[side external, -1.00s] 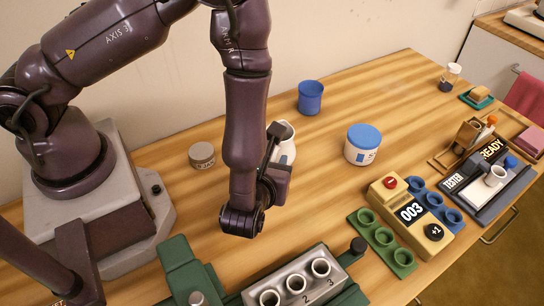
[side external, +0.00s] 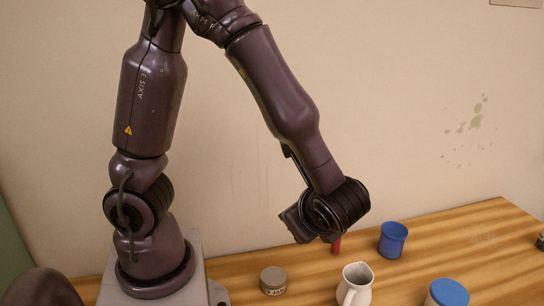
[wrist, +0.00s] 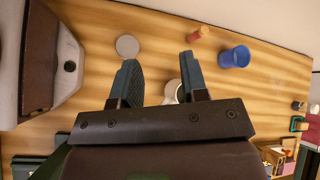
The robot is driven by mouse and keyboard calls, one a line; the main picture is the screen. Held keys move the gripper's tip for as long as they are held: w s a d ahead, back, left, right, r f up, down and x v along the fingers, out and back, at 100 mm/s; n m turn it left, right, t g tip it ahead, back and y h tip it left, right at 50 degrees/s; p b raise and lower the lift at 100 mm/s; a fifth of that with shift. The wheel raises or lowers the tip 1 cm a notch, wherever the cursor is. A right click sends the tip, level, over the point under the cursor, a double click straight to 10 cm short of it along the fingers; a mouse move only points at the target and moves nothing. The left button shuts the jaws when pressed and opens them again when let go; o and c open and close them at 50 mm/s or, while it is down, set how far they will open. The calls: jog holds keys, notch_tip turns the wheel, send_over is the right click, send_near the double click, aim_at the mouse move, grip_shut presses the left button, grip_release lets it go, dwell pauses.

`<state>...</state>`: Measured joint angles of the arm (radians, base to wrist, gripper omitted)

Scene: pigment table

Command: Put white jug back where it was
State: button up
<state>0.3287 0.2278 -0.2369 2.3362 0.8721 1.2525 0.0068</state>
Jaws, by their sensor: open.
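The white jug (side external: 355,284) stands upright on the wooden table in the side view, with its handle towards the lower left. The fingertips cannot be made out there.
A grey round pot (side external: 273,281) stands left of the jug. A blue cup (side external: 392,240) and a red object (side external: 336,246) are behind it. A blue-lidded jar (side external: 449,292) is at right. Bare table lies between them.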

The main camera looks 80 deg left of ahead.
jog(key=s+a+r+n+t+h, duration=0.1)
jog(key=s+r+n+t+h, duration=0.3)
jog(key=r+n+h, duration=0.6)
jog(key=s+r+n, duration=0.1)
jog(key=n, duration=0.2)
jog(key=shift+s+a+r+t, duration=0.3)
jog(key=shift+s+r, duration=0.1)
